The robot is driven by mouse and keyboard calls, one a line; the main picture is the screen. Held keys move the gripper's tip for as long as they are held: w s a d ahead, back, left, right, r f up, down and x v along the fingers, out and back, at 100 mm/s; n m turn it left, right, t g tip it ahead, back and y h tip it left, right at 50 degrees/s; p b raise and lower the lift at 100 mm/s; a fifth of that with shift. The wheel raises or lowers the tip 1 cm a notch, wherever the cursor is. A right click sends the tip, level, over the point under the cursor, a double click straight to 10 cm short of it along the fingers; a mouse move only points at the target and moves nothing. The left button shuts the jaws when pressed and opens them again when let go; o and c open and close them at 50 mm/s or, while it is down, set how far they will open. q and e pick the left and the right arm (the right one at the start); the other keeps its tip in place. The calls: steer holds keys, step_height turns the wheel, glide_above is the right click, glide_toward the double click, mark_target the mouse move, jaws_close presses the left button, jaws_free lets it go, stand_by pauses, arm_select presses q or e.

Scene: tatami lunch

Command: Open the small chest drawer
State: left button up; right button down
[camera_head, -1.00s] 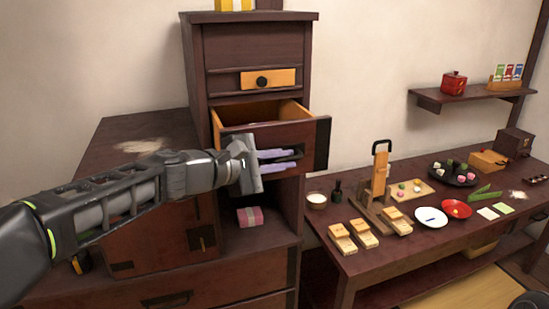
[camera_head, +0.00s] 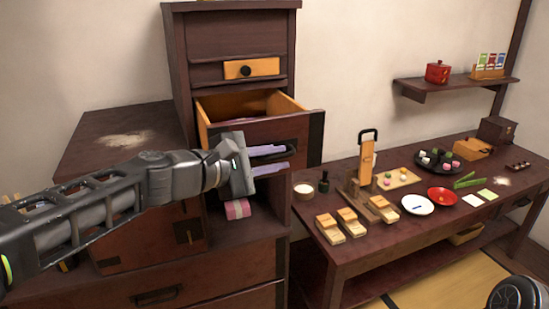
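The small chest (camera_head: 230,38) stands on the left against the wall. Its middle drawer (camera_head: 262,129) is pulled well out, and its pale wooden inside shows from above. My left gripper (camera_head: 270,160) is at the drawer's front, with its two lavender fingers a little apart, one above the other. They appear closed about the dark handle, which is mostly hidden by the fingers. The upper drawer (camera_head: 235,70), with a light wooden panel and a black knob, is shut.
A pink box (camera_head: 237,209) sits in the open shelf below the drawer. A low table (camera_head: 335,250) on the right holds wooden blocks, a red plate (camera_head: 442,196), a white plate (camera_head: 417,205) and food. A wall shelf (camera_head: 450,86) carries a red pot (camera_head: 438,72).

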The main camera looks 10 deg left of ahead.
arm_select(q)
steer(key=shift+s+r, duration=0.1)
steer(key=v, duration=0.7)
steer(key=shift+s+a, duration=0.25)
